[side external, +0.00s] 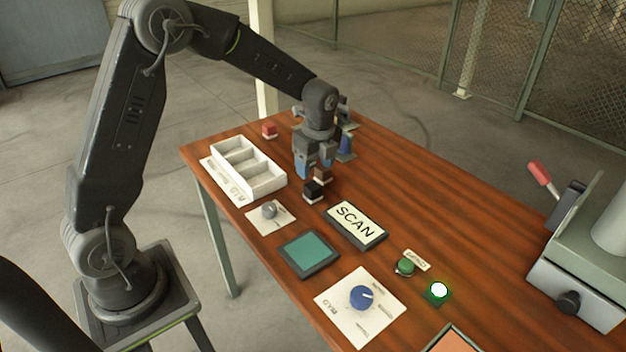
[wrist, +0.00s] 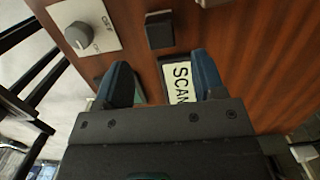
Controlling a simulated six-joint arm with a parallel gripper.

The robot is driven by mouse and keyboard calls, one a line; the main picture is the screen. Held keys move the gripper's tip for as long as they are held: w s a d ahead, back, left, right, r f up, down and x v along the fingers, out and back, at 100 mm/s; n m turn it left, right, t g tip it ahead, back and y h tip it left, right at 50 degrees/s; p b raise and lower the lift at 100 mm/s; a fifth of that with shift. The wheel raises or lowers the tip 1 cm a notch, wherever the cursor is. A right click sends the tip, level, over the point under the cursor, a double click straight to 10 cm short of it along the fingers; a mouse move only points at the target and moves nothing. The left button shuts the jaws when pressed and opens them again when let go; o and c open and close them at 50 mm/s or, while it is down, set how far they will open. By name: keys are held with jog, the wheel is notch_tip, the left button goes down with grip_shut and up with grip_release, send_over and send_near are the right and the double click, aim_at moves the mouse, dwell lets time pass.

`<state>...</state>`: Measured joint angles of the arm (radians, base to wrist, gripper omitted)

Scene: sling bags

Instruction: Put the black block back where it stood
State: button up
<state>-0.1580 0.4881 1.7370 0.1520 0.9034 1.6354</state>
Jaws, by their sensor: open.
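The black block (side external: 314,190) stands on the wooden table, just left of the SCAN sign (side external: 356,223) in the side view. In the wrist view the black block (wrist: 160,30) lies beyond my fingertips, near the top middle. My gripper (side external: 314,172) is above the table, close behind and over the black block. Its two blue fingers (wrist: 163,78) are apart with nothing between them, so it is open and empty.
A white compartment tray (side external: 276,181) stands at left, with a red block (side external: 269,130) behind it. A grey knob (side external: 269,210), a teal pad (side external: 309,253), a blue dial (side external: 362,296), a green button (side external: 405,266) and a lit green lamp (side external: 438,290) stand nearer.

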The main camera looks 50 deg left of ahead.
aim_at(315, 188)
jog(key=s+d+r+n+t, duration=0.2)
jog(key=s+d+r+n, duration=0.1)
jog(key=s+r+n, duration=0.3)
jog(key=s+d+r+n+t, duration=0.1)
jog(key=s+d+r+n, duration=0.2)
jog(key=s+r, duration=0.4)
jog(key=s+d+r+n+t+h, duration=0.1)
jog(key=s+d+r+n+t, duration=0.1)
jog(key=s+n, duration=0.7)
jog(key=shift+s+d+t, duration=0.3)
jog(key=shift+s+d, duration=0.3)
jog(key=shift+s, duration=0.45)
jog(key=shift+r, duration=0.1)
